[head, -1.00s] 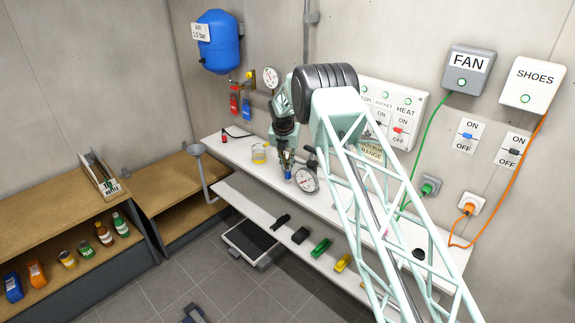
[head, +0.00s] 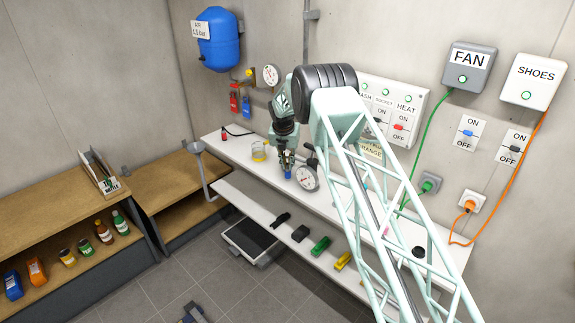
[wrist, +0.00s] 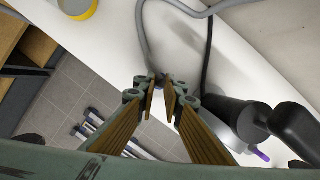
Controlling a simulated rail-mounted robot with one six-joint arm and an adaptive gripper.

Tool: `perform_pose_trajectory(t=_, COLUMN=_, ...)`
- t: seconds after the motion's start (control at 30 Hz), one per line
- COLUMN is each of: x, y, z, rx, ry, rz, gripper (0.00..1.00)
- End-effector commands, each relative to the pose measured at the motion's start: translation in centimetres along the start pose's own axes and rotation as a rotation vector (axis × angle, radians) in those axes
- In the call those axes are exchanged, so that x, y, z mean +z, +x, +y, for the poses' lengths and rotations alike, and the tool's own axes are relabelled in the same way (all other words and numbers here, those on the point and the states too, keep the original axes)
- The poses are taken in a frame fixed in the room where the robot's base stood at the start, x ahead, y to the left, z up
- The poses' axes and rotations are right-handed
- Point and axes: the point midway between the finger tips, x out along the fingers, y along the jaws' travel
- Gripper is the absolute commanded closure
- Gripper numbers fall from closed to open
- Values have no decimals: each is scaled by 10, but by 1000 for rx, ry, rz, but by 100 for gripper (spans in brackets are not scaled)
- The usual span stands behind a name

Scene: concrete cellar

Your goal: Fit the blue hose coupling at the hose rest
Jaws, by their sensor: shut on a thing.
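My gripper (head: 286,165) points down over the white bench, between a glass beaker and a round dial gauge. Its two fingers are close together in the wrist view (wrist: 160,88). A small blue piece, which looks like the blue hose coupling (head: 287,174), shows at the fingertips in the head view, and the gripper is shut on it. In the wrist view the fingers hide most of it. A grey hose (wrist: 144,38) runs up from the fingertips there. I cannot make out the hose rest for certain.
The dial gauge (head: 306,178) stands close to the right of my gripper. The beaker (head: 259,152) is to the left. A blue air tank (head: 217,42), a wall gauge (head: 270,76) and red and blue cylinders (head: 234,100) are on the wall. A lower shelf (head: 262,212) holds several small items.

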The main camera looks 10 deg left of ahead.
Motion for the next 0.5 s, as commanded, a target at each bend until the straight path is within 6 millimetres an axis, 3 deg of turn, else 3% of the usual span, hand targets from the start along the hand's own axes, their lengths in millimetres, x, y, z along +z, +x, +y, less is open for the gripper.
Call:
perform_pose_trajectory(t=0.2, x=-1, y=1, z=0, rx=0, ry=0, rz=1, gripper=75)
perform_pose_trajectory(t=0.5, x=-1, y=1, z=0, rx=0, ry=0, rz=1, gripper=75)
